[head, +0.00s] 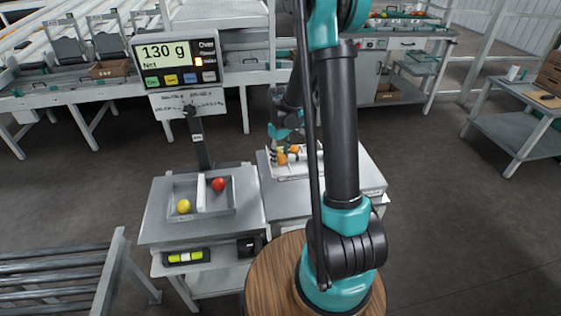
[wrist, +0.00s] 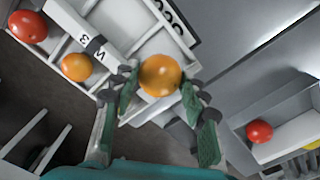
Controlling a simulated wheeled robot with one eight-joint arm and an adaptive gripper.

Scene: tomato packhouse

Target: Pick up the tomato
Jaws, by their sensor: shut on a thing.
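My gripper (wrist: 158,90) is shut on an orange tomato (wrist: 159,75), with one green-padded finger on each side of it. The held tomato shows over the edge of a white compartmented tray (wrist: 58,43); I cannot tell how high it is above it. A second orange tomato (wrist: 76,67) and a red tomato (wrist: 28,27) lie in that tray. In the head view my gripper (head: 286,146) is over the white tray (head: 292,171), partly hidden by my arm. Two orange tomatoes show there, and I cannot tell which one is held.
A scale (head: 155,228) stands left of the tray. Its divided pan (head: 208,213) holds a yellow tomato (head: 183,206) and a red tomato (head: 218,184). Its display (head: 175,54) reads 130 g and "Over". A roller conveyor (head: 55,275) is at front left.

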